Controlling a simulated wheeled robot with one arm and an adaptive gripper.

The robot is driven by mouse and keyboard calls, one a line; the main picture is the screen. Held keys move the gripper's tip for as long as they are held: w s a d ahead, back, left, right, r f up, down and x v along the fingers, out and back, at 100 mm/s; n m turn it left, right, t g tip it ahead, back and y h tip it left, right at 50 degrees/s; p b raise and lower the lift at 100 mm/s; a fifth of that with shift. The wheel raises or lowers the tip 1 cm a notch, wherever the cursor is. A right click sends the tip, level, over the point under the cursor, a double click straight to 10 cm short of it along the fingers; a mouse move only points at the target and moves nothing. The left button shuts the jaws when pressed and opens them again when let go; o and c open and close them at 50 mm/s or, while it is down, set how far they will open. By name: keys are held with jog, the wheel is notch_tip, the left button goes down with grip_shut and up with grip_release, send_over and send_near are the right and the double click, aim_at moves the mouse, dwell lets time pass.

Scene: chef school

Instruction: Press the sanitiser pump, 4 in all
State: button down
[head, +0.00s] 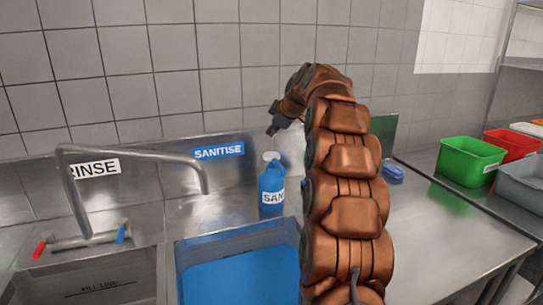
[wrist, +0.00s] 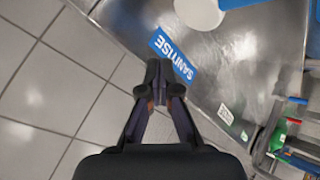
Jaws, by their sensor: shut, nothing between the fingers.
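The sanitiser bottle (head: 271,190) is blue with a white label, and stands upright behind the blue-filled sink. Its pale pump head (head: 271,156) is on top. In the wrist view the round white pump head (wrist: 198,13) is cut off by the top edge, with a little of the blue bottle beside it. My gripper (head: 273,121) is above the pump head, with a visible gap between them in the head view. In the wrist view my gripper (wrist: 159,70) has its fingertips together and empty, apart from the pump in the picture.
A tap (head: 140,156) arches over the left sink. The blue-filled sink (head: 235,240) is in front of the bottle. A blue SANITISE sign (head: 218,151) is on the splashback. A blue item (head: 392,174), a green tub (head: 470,163) and a red tub (head: 512,144) are to the right.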

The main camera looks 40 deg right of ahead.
dwell(0.6)
jog(key=s+a+f+m+g+y, duration=0.1)
jog(key=s+a+f+g, duration=0.15)
jog(key=s+a, duration=0.45)
jog(key=s+a+f+m+g, duration=0.1)
jog(key=s+a+f, duration=0.25)
jog(key=a, duration=0.65)
jog(key=s+a+f+m+g+y, duration=0.1)
jog(key=s+a+f+m+g, duration=0.15)
jog(key=s+a, duration=0.45)
jog(key=s+a+f+m+g, duration=0.1)
jog(key=s+a+f, duration=0.2)
jog(key=s, duration=0.7)
jog(key=s+a+f+m+g+h, duration=0.1)
jog(key=s+f, duration=0.4)
jog(key=s, duration=0.6)
jog(key=s+a+f+m+g, duration=0.2)
jog(key=s+a+f, duration=0.3)
jog(key=s, duration=0.6)
jog(key=shift+a+g+h, duration=0.2)
jog(key=shift+g+h, duration=0.1)
jog(key=shift+g, duration=0.2)
jog(key=shift+s, duration=0.15)
